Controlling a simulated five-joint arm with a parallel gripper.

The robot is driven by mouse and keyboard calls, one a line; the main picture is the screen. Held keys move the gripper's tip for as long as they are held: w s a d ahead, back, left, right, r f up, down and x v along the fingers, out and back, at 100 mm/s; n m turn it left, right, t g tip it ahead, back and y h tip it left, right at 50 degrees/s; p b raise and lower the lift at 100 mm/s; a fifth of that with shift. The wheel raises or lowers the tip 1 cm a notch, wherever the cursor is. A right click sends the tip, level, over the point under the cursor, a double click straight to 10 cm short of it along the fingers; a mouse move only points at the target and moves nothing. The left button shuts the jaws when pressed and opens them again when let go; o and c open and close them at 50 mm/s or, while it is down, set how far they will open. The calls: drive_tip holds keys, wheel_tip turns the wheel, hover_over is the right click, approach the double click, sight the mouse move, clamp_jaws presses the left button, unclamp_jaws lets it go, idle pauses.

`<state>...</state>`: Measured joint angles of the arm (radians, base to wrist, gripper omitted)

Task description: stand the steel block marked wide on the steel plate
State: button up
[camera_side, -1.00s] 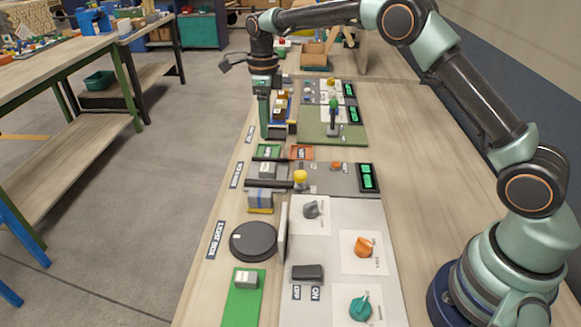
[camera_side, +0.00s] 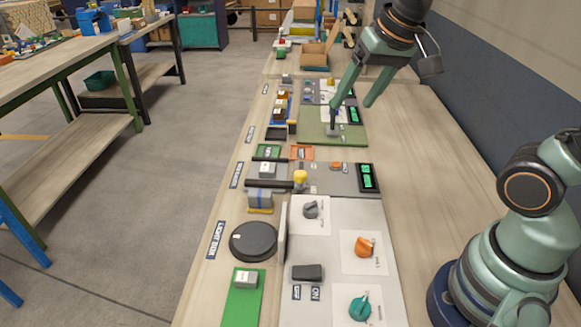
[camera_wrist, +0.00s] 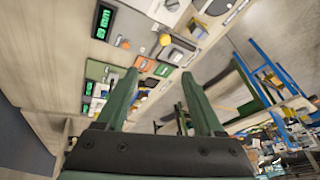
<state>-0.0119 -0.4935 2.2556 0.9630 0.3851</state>
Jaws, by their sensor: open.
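My gripper (camera_side: 352,106) is open and empty, high over the far part of the bench in the side view. Its two green fingers also show apart in the wrist view (camera_wrist: 160,74), with nothing between them. A pale grey block (camera_side: 246,278) sits on a green pad at the near left. Small blocks stand in a row at the far left (camera_side: 282,102). The labels are too small to read, so I cannot tell which block is marked wide. I cannot single out the steel plate.
A black round disc (camera_side: 254,241) lies behind the near block. A yellow-knobbed lever (camera_side: 300,177) and a grey panel (camera_side: 340,176) with a green display (camera_side: 368,177) stand mid-bench. Orange (camera_side: 363,246) and teal (camera_side: 360,306) knobs are nearer.

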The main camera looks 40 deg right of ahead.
drive_tip(key=s+n, duration=0.1)
drive_tip(key=s+f+n, duration=0.2)
drive_tip(key=s+n, duration=0.1)
drive_tip(key=shift+s+d+f+t, duration=0.1)
drive_tip(key=shift+d+f+t, duration=0.1)
drive_tip(key=shift+t, duration=0.2)
drive_tip(key=shift+o, duration=0.2)
drive_tip(key=shift+r, duration=0.15)
